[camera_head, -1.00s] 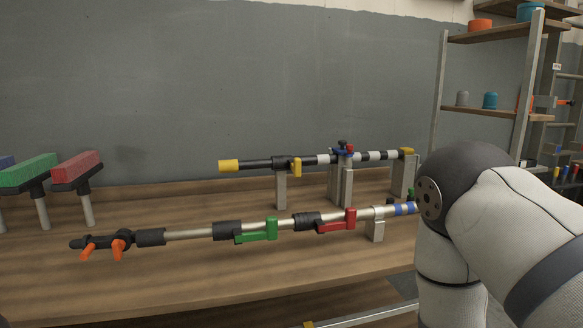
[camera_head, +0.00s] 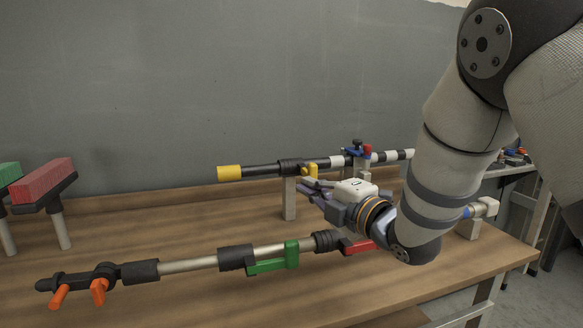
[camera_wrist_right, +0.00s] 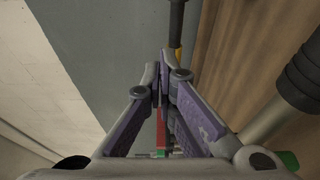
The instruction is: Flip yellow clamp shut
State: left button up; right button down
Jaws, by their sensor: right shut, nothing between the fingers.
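The yellow clamp (camera_head: 311,170) sits on the rear black-and-white pole beside its black collar (camera_head: 291,167). Part of it is hidden behind my gripper in the head view. My right gripper (camera_head: 310,184) is shut and empty, its fingertips just in front of and below the clamp. I cannot tell whether they touch it. In the right wrist view the shut fingertips (camera_wrist_right: 164,76) point toward a small yellow part (camera_wrist_right: 178,54) at the dark pole (camera_wrist_right: 176,20). My left gripper is not in view.
The front pole (camera_head: 190,265) carries a green clamp (camera_head: 275,261) and a red clamp (camera_head: 358,247), close below my right wrist. A post (camera_head: 289,200) supports the rear pole. A red block on a stand (camera_head: 43,184) is at left. The wooden bench front (camera_head: 200,305) is clear.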

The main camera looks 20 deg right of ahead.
aim_at(308, 170)
jog(key=w+d, duration=0.1)
jog(key=w, duration=0.7)
jog(key=shift+w, duration=0.4)
dwell(0.3)
